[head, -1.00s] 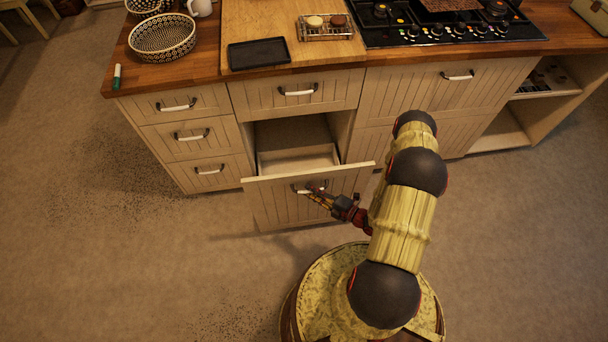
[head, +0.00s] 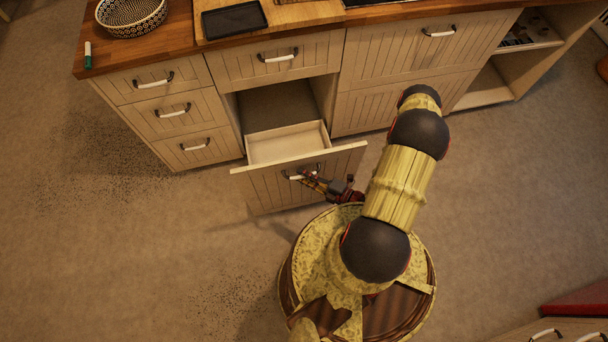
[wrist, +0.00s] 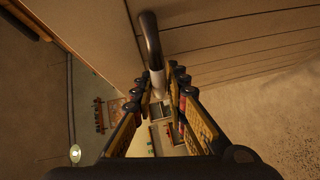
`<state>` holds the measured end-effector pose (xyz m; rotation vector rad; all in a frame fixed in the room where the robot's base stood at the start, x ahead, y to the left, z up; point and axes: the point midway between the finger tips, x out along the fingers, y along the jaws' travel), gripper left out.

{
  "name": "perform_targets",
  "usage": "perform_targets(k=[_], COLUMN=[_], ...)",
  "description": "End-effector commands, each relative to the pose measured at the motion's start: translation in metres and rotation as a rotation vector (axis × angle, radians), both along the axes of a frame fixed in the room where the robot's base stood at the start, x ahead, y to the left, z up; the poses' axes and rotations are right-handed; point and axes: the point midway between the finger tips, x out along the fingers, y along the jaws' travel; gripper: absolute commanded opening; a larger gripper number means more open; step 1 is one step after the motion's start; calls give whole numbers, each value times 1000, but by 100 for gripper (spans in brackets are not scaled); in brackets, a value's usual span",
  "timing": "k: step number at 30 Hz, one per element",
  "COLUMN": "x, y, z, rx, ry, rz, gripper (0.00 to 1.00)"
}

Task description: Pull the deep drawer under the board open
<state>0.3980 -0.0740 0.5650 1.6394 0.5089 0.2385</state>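The deep drawer (head: 268,190) under the board stands pulled out, its front well clear of the cabinet. Its pale inside (head: 285,145) shows and looks empty. My gripper (head: 306,178) is at the drawer's handle (head: 292,177). In the wrist view, the handle (wrist: 152,45) runs between the two fingers, and my gripper (wrist: 158,88) looks shut on it. The exact finger contact is hard to make out. The wooden board (head: 302,13) lies on the counter above, over a shallower shut drawer (head: 285,65).
Three shut drawers (head: 170,112) stand at the left and a wide shut drawer (head: 425,45) at the right. A black tray (head: 234,19) and a patterned bowl (head: 131,14) are on the counter. A red-topped cabinet (head: 575,304) is at lower right. Open floor lies left and right.

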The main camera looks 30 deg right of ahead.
Motion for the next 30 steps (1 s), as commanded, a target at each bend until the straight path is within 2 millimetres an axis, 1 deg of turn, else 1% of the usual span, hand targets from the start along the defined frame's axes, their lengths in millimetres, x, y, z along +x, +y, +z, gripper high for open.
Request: perform_targets(k=[1,7,19,23,30], x=[0,0,-3,-11,-37], y=[0,0,-2,-8,-22], z=[0,0,1,2,6], rx=[0,-1,-1,0,0], ry=[0,0,-1,-2,-1], rz=[0,0,-1,-4,-6], gripper=[19,30,30,30,30])
